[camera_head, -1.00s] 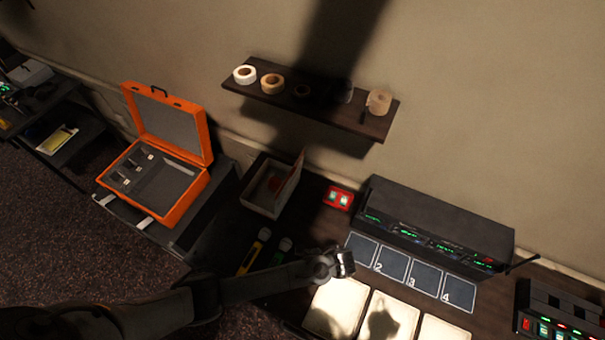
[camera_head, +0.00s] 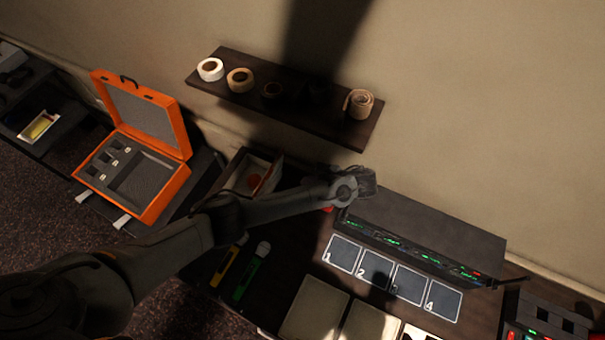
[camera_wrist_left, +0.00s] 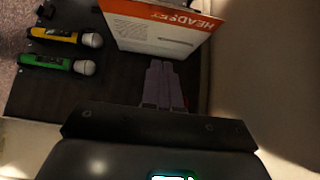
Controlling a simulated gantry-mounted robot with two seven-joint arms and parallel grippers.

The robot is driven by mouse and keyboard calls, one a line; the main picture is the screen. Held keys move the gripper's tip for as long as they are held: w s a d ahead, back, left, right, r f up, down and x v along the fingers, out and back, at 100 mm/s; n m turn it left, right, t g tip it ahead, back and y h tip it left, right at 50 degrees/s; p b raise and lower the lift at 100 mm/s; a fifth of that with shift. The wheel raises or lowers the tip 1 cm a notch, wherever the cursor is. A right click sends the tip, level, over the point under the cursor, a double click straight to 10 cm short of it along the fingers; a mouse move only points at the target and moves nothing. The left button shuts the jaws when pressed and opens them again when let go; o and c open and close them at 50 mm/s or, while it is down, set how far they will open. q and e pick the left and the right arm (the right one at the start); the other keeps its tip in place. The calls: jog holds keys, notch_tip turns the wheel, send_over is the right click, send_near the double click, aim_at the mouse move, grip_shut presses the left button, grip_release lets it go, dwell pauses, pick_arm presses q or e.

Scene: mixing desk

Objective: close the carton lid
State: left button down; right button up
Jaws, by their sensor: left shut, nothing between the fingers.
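The carton (camera_head: 250,169) is a small open box at the back of the desk, left of the dark rack unit. Its lid (camera_head: 273,174) stands up on the right side, partly hidden behind my left forearm. In the left wrist view the lid (camera_wrist_left: 165,32) shows as a white panel with an orange band reading HEADSET. My left gripper (camera_head: 366,182) is to the right of the carton, over the left end of the rack unit. Its fingers (camera_wrist_left: 164,72) are shut and empty, pointing toward the lid's near edge; I cannot tell whether they touch it.
Yellow (camera_head: 230,260) and green (camera_head: 251,272) microphones lie in front of the carton. The rack unit (camera_head: 425,227) stands behind numbered squares (camera_head: 375,270). A shelf (camera_head: 315,118) with tape rolls is on the wall above. An open orange case (camera_head: 150,199) stands at left.

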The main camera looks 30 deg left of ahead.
pick_arm(q)
jog(key=a+r+x, duration=0.1)
jog(key=r+x, duration=0.1)
jog(key=x, duration=1)
jog(key=shift+s+a+b, duration=0.35)
jog(key=shift+a+b, duration=0.05)
jog(key=shift+w, duration=0.1)
